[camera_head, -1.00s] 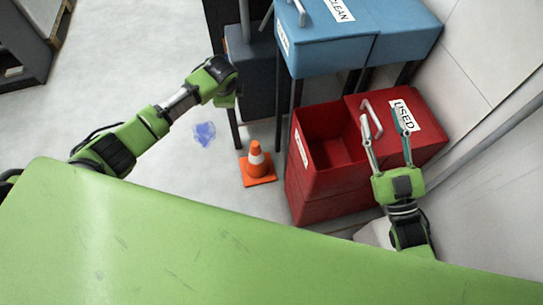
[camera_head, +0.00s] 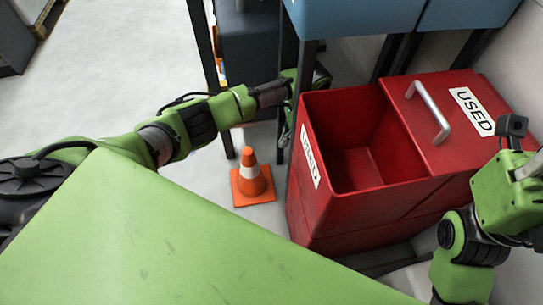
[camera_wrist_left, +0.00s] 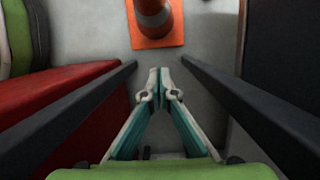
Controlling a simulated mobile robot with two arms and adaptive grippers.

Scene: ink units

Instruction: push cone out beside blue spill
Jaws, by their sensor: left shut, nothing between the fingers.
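The orange cone (camera_head: 251,178) with a white band stands upright on its square base, left of the red bin. It also shows at the top of the left wrist view (camera_wrist_left: 153,20). My left gripper (camera_wrist_left: 160,75) is shut and empty, its fingertips pointing toward the cone base and apart from it in that view. In the head view its arm reaches across to behind a dark leg, which partly hides the gripper. The blue spill is not visible now. My right gripper's body (camera_head: 505,190) is at the right edge; its fingers cannot be made out.
The open red bin (camera_head: 312,210), labelled USED, stands right of the cone. Dark legs (camera_head: 206,65) of the stand under the blue bins (camera_head: 350,15) rise around my left wrist. Dark bars (camera_wrist_left: 70,105) flank the gripper closely. Bare floor (camera_head: 110,70) lies at left.

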